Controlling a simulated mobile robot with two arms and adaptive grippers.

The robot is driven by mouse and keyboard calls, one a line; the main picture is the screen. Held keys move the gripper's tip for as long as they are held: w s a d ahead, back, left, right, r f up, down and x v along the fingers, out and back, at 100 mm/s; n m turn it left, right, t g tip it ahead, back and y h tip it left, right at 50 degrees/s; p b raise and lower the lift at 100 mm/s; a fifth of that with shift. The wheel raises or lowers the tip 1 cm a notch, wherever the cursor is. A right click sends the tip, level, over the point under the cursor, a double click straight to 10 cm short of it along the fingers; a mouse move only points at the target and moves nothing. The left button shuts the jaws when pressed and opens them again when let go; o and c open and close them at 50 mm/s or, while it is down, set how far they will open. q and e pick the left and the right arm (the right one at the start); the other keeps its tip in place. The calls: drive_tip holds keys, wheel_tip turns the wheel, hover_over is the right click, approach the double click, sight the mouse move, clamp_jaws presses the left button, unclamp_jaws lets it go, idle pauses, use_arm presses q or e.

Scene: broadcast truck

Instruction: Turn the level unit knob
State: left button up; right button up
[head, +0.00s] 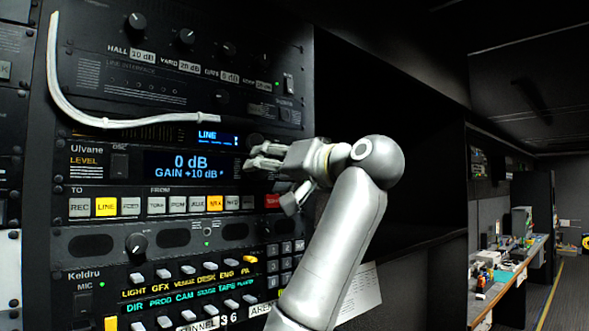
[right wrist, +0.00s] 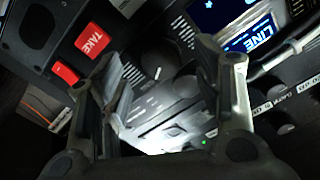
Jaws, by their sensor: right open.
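The level unit (head: 120,165) is the black rack panel marked Ulvane LEVEL. Its display (head: 190,166) reads 0 dB and GAIN +10 dB. My right gripper (head: 268,178) is open at the unit's right end, just right of the display, and hides part of the panel there. In the right wrist view, a dark round knob (right wrist: 157,60) shows between the spread fingers of my right gripper (right wrist: 160,58). The fingers look apart from the knob; how far its face is from the fingertips I cannot tell. My left gripper is not in view.
A white cable (head: 70,112) hangs across the panel above the unit. A row of buttons (head: 155,205) lies below it; the red TAKE button (right wrist: 90,40) is close to one finger. To the right is a dark open bay (head: 385,105); a workbench (head: 510,275) stands farther off.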

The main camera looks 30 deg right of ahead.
drive_tip(key=s+d, duration=0.1)
drive_tip(key=s, duration=0.8)
drive_tip(key=shift+d, duration=0.2)
drive_tip(key=shift+w, duration=0.15)
idle(0.4)
